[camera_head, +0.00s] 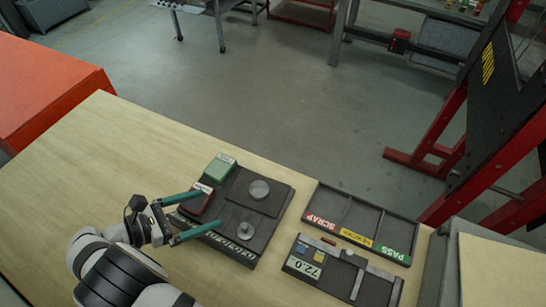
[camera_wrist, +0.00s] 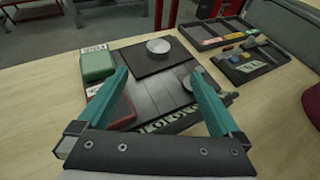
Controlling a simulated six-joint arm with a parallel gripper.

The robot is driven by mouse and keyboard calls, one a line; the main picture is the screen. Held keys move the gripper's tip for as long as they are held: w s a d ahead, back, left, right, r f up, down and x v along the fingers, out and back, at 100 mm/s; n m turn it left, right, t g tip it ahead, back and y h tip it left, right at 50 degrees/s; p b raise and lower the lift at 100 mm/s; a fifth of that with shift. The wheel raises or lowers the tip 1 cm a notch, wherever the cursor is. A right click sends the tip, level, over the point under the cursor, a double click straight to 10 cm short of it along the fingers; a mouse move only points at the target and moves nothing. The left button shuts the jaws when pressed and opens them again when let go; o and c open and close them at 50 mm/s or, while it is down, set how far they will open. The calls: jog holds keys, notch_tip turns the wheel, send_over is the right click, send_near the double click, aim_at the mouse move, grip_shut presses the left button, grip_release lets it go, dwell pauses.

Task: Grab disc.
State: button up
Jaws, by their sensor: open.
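A grey metal disc (camera_head: 259,190) lies flat on a raised square black pad at the far part of a dark fixture board (camera_head: 276,211). It also shows in the wrist view (camera_wrist: 158,46), beyond my fingertips. A second round metal piece (camera_head: 245,230) with a small raised knob sits nearer on the board. In the wrist view this piece (camera_wrist: 189,79) is partly hidden by my right finger. My gripper (camera_head: 210,209), with teal fingers, is open and empty above the near left side of the board. Its fingers also show in the wrist view (camera_wrist: 158,73).
A green block (camera_head: 220,167) and a red block (camera_head: 196,199) stand at the board's left side. To the right are a tray (camera_head: 362,222) marked SCRAP, REWORK and PASS, and a gauge tray (camera_head: 340,277) reading 72.0. The left of the wooden table is clear.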

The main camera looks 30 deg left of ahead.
aim_at(256, 191)
jog(key=x, duration=1.5)
jog(key=shift+w+f, duration=0.1)
jog(key=shift+w, duration=0.1)
grip_shut()
